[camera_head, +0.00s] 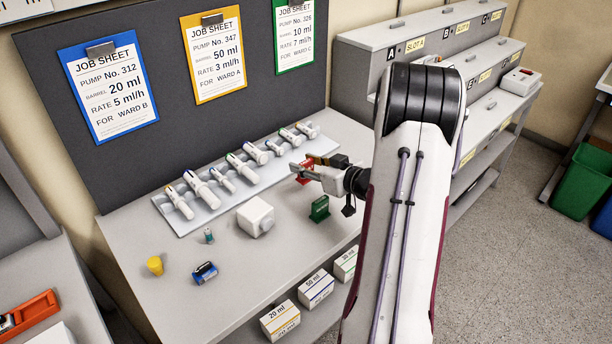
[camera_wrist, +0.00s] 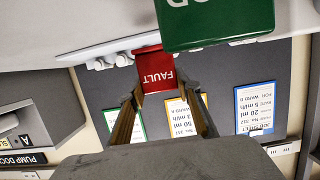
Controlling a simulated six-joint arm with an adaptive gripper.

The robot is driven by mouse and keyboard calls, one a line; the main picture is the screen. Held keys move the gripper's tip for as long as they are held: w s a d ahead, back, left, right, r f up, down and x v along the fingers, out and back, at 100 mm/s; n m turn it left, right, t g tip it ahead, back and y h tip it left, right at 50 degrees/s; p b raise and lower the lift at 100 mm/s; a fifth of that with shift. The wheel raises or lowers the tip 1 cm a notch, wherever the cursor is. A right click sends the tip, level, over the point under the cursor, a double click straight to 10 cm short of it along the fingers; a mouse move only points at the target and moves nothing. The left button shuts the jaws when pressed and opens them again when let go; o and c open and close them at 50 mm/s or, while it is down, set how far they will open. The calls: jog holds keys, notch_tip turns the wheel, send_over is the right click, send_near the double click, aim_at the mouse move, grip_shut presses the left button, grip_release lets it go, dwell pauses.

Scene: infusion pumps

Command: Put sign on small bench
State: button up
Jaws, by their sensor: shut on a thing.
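A red sign (camera_head: 304,179) reading FAULT is between the fingers of my gripper (camera_head: 308,166), above the right part of the grey workbench (camera_head: 215,240). In the wrist view my gripper (camera_wrist: 160,98) is shut on this red sign (camera_wrist: 155,68), whose text appears upside down. A green sign (camera_head: 319,209) stands on the workbench just below and in front of my gripper. The green sign (camera_wrist: 215,22) is large and partly cut off in the wrist view.
A tray of syringes (camera_head: 220,190) lies behind, near the board with job sheets (camera_head: 215,60). A white box (camera_head: 255,216), a yellow cup (camera_head: 155,265), a vial (camera_head: 209,235) and a blue battery-like item (camera_head: 205,272) stand on the workbench. An orange holder (camera_head: 30,312) sits at the lower left.

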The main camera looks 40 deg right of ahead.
jog(key=shift+f, duration=0.15)
jog(key=shift+f, duration=1.75)
jog(key=shift+f, duration=0.2)
jog(key=o, duration=1.1)
jog(key=shift+r, duration=0.2)
jog(key=v, duration=1.2)
jog(key=shift+w+r, duration=0.1)
